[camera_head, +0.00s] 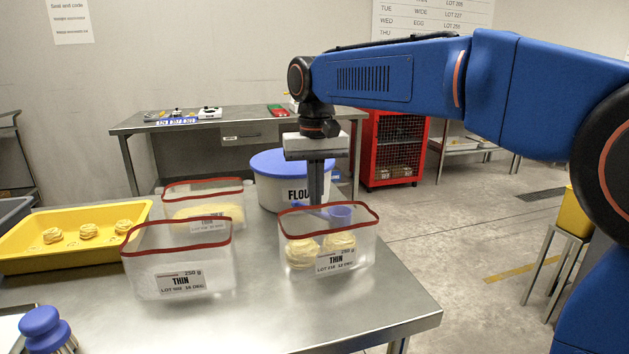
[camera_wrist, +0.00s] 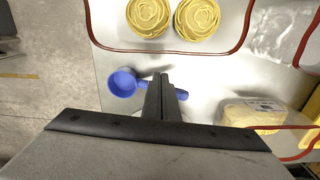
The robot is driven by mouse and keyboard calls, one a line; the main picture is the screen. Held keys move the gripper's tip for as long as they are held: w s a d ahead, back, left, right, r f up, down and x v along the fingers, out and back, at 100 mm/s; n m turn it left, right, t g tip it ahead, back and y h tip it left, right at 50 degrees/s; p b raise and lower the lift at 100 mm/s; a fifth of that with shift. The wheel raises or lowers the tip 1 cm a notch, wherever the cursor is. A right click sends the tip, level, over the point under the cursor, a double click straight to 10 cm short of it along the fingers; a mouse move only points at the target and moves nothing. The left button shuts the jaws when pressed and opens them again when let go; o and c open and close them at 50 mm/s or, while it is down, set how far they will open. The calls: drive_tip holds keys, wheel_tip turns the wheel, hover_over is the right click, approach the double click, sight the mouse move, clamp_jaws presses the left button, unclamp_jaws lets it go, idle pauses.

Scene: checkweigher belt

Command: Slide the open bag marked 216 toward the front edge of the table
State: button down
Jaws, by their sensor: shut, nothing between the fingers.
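The open bag (camera_head: 300,262) is clear with a red rim and holds two yellow pasta nests. Its label reads THIN, 250 g, and a small lot number that looks like 216. It stands upright near the table's right side. In the wrist view its red rim (camera_wrist: 150,50) and nests are at the top. My gripper (camera_head: 318,203) is shut and empty, pointing down just behind the bag's far rim. In the wrist view its fingertips (camera_wrist: 162,78) are outside the bag, a little apart from the rim. I cannot tell their exact height above the table.
A blue scoop (camera_wrist: 122,83) lies by my fingers, its handle partly hidden behind them. Two other open bags (camera_head: 180,255) (camera_head: 203,188) stand to the left. A flour tub (camera_head: 270,163) is behind, a yellow tray (camera_head: 75,262) far left. The steel table (camera_head: 330,318) is clear in front.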

sight(327, 238)
drive_tip(key=shift+s+d+r, duration=0.1)
drive_tip(key=shift+s+d, duration=0.05)
drive_tip(key=shift+s, duration=0.65)
drive_tip(key=shift+s+d+r, duration=0.1)
drive_tip(key=shift+s+d, duration=0.05)
drive_tip(key=shift+s, duration=0.65)
drive_tip(key=shift+s, duration=0.1)
drive_tip(key=s, duration=0.4)
drive_tip(key=s+d, duration=0.1)
drive_tip(key=s, duration=0.3)
drive_tip(key=s+d, duration=0.1)
drive_tip(key=s, duration=0.3)
drive_tip(key=shift+d, duration=0.25)
drive_tip(key=shift+w, duration=0.1)
